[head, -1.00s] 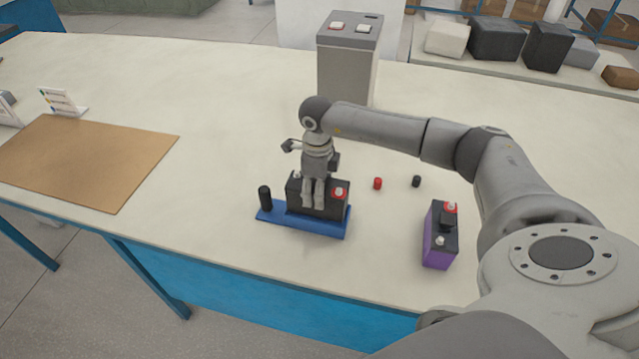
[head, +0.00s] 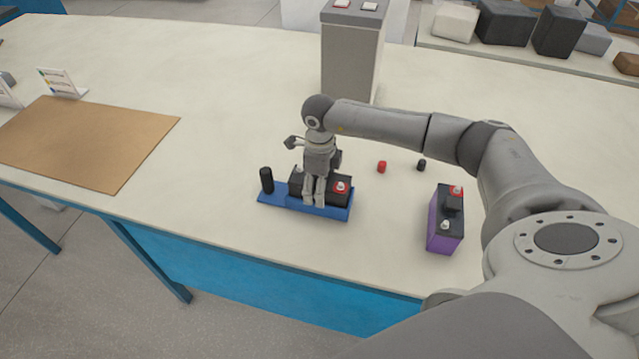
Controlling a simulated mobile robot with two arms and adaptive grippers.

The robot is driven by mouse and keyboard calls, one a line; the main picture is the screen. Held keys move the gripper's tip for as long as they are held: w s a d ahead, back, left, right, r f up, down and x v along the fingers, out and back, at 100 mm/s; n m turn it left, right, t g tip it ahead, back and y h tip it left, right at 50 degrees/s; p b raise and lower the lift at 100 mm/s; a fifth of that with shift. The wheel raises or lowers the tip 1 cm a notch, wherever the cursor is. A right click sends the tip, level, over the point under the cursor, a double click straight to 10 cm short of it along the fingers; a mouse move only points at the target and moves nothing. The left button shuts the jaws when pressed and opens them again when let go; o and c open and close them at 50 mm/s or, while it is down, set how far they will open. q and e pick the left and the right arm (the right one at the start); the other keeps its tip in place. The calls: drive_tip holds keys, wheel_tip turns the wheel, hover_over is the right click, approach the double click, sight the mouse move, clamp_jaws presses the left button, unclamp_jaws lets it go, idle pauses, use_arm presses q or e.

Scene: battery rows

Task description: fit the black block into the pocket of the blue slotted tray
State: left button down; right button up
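The black block (head: 335,195) has a red terminal and a grey terminal on top. It sits low in the blue slotted tray (head: 280,207), and only its upper part shows above the tray's wall. A black upright post (head: 266,180) stands at the tray's left end. My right gripper (head: 315,198) points down from above and is shut on the block near its middle, its fingers hiding part of it. Whether the block touches the pocket floor is hidden. My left gripper is not in view.
A purple and black battery (head: 443,222) stands to the right, near my arm. A small red cap (head: 382,167) and a small black cap (head: 421,165) lie behind. A grey pedestal (head: 352,60) stands at the back. A brown mat (head: 85,142) lies left; table between is clear.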

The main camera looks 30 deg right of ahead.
drive_tip(key=shift+w+d, duration=0.1)
drive_tip(key=shift+w, duration=0.1)
drive_tip(key=shift+r, duration=0.35)
wheel_tip(320, 180, up, 10)
drive_tip(key=b, duration=0.3)
drive_tip(key=shift+r, duration=0.75)
drive_tip(key=shift+f, duration=0.1)
